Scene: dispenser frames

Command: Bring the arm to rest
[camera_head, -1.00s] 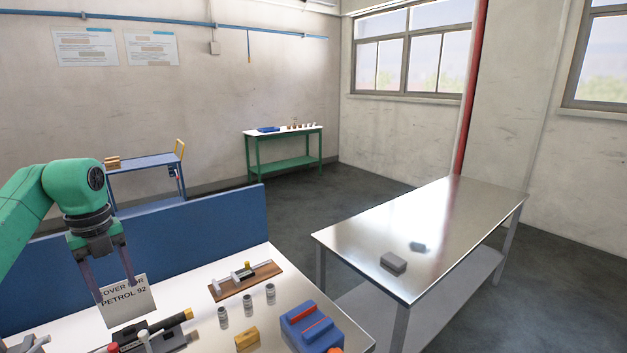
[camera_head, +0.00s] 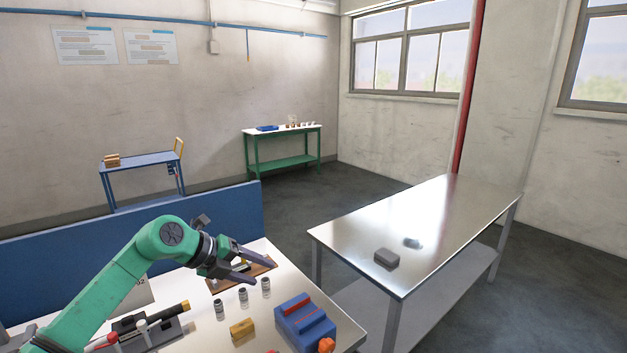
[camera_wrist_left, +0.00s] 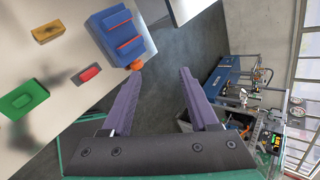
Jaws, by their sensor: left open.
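My left arm (camera_head: 110,290) is green and comes in from the left over the white workbench (camera_head: 262,332). Its gripper (camera_head: 266,268) is open and empty, with its two dark fingers pointing right, above the bench near the wooden board (camera_head: 270,265). In the left wrist view the two purple-grey fingers (camera_wrist_left: 156,98) stand apart with floor between them. My right gripper is not in view.
Several small grey cylinders (camera_head: 243,297), a yellow block (camera_head: 242,328) and a blue block with red parts (camera_head: 304,322) sit on the bench. A blue panel (camera_head: 60,260) edges its back. A steel table (camera_head: 440,225) holding a grey block (camera_head: 386,258) stands right.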

